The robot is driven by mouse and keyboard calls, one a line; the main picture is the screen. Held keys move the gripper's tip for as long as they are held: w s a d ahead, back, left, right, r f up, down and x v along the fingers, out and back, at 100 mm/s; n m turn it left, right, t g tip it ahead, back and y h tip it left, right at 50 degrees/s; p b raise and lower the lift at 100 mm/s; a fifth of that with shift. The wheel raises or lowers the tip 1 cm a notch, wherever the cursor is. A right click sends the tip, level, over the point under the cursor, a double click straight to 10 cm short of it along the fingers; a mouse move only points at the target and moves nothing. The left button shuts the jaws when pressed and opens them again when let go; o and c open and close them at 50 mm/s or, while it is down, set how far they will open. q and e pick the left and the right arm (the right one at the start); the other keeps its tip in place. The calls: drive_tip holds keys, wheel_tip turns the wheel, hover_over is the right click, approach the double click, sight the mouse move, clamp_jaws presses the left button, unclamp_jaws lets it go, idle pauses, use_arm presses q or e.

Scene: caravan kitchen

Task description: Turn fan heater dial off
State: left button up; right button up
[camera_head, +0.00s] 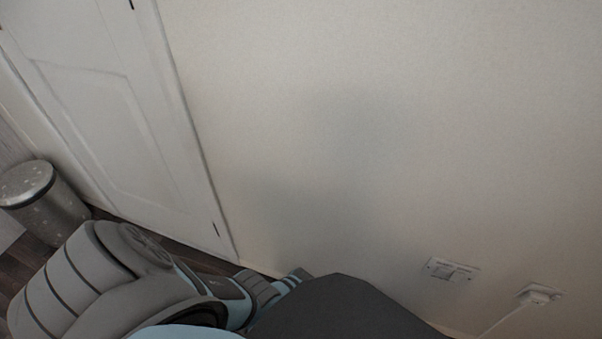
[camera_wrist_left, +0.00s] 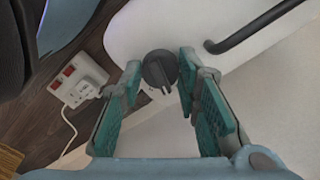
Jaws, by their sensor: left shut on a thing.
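In the left wrist view, the fan heater (camera_wrist_left: 128,36) is a pale body with a round dark grey dial (camera_wrist_left: 159,67) on it. A raised grip on the dial points toward the bottom of the picture. My left gripper (camera_wrist_left: 161,74) has its two teal-padded fingers on either side of the dial and is shut on it. In the head view my left arm reaches in low from the left, and its gripper, the heater and the dial cannot be made out there. My right gripper is in neither view.
A black curved handle (camera_wrist_left: 250,30) rises from the heater close to the dial. In the head view are a white door (camera_head: 105,110), a metal bin (camera_head: 43,208), and sockets (camera_head: 452,268) low on the bare wall.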

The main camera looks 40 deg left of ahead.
use_arm(q)
drive_tip(key=shift+s+n, duration=0.1)
drive_tip(key=shift+n, duration=1.5)
drive_tip(key=o, duration=1.2)
drive_tip(key=shift+r, duration=0.15)
drive_tip(key=shift+r, duration=0.25)
wheel_tip(320, 180, up, 7)
drive_tip(key=shift+f, duration=0.15)
